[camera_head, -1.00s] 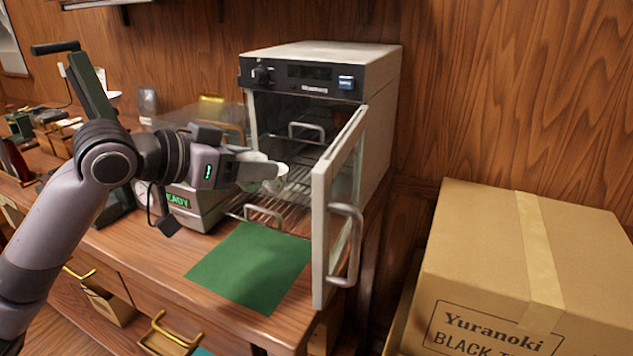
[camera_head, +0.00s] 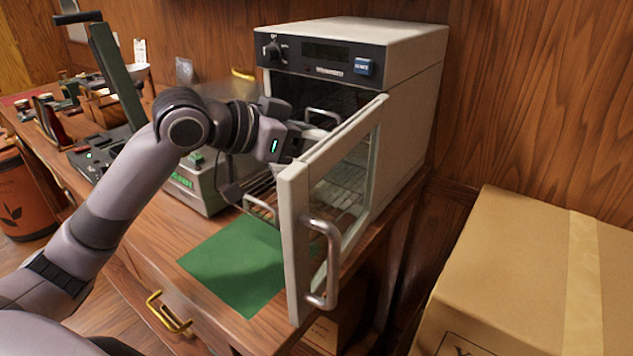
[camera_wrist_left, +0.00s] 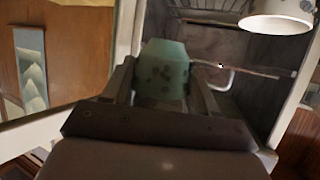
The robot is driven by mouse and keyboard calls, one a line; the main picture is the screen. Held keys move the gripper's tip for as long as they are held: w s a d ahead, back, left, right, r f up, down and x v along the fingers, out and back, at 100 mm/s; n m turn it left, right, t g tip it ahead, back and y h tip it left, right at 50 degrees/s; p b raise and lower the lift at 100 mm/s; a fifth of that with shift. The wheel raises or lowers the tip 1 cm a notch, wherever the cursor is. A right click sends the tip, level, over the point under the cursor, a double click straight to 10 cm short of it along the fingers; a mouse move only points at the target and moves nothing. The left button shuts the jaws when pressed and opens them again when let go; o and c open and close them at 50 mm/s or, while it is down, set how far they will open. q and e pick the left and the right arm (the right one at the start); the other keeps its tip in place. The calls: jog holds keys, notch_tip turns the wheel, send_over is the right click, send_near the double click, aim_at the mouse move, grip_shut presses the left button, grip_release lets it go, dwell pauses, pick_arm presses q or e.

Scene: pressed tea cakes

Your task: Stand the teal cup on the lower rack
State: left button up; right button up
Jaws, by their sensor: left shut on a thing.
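The teal cup (camera_wrist_left: 163,75), with dark spots, is held between the fingers of my left gripper in the left wrist view. In the head view my left gripper (camera_head: 313,135) is at the oven's open front, its fingertips partly hidden by the door, and the cup cannot be made out. The oven (camera_head: 410,95) has wire racks. The lower rack (camera_head: 258,188) shows at the opening, with a handle loop at its front. My right gripper is not in view.
The glass door (camera_head: 293,245) stands open, close beside my left gripper. A white round vessel (camera_wrist_left: 278,18) is at the top right of the wrist view. A green mat (camera_head: 235,265) lies bare before the oven. A carton (camera_head: 500,260) stands at right.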

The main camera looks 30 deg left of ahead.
pick_arm(q)
notch_tip(320, 180, down, 7)
jog(key=shift+r+b, duration=0.1)
jog(key=shift+b, duration=0.45)
jog(key=shift+f, duration=0.3)
jog(key=shift+f, duration=0.1)
jog(key=o, duration=1.1)
jog(key=shift+f, duration=0.1)
jog(key=shift+c, duration=0.2)
